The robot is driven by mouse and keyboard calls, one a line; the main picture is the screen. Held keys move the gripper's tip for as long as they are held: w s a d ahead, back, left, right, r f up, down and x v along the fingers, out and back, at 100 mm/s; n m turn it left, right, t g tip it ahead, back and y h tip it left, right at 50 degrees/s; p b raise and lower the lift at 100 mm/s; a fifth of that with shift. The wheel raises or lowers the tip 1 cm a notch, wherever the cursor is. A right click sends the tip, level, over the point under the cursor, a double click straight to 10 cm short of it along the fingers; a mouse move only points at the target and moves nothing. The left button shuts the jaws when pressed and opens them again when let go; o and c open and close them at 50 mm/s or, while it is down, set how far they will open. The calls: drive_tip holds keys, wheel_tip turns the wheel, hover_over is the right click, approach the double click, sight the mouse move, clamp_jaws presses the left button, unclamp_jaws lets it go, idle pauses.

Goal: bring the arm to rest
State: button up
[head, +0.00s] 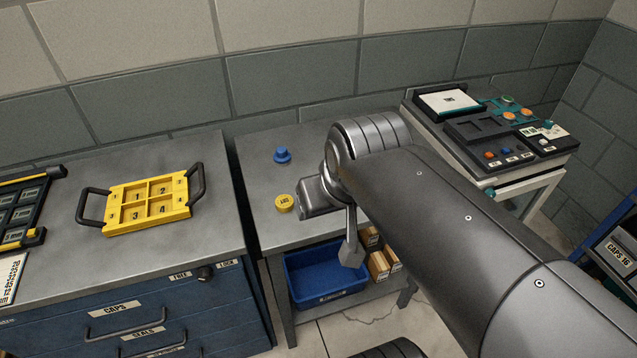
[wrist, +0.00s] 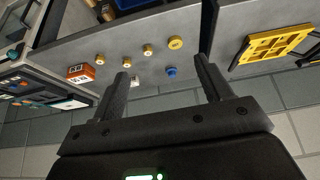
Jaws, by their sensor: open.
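My gripper (wrist: 161,67) shows in the wrist view with its two dark fingers wide apart and nothing between them. It is open and empty. In the head view my arm reaches in from the lower right over the small grey table (head: 262,160), and its links cover most of the gripper. Beyond the fingers, the wrist view shows a blue knobbed piece (wrist: 171,72) and a yellow cap (wrist: 175,43) on the table, along with several smaller yellow pieces. In the head view the blue piece (head: 282,155) and the yellow cap (head: 284,203) stand left of my arm.
A yellow tray with black handles (head: 150,204) lies on the drawer bench at left. A control machine (head: 490,130) stands at right on its own stand. A blue bin (head: 325,275) and small boxes sit on the shelf below. An orange box (wrist: 81,73) stands near the machine.

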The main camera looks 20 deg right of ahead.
drive_tip(key=shift+s+f, duration=0.25)
drive_tip(key=shift+s, duration=0.45)
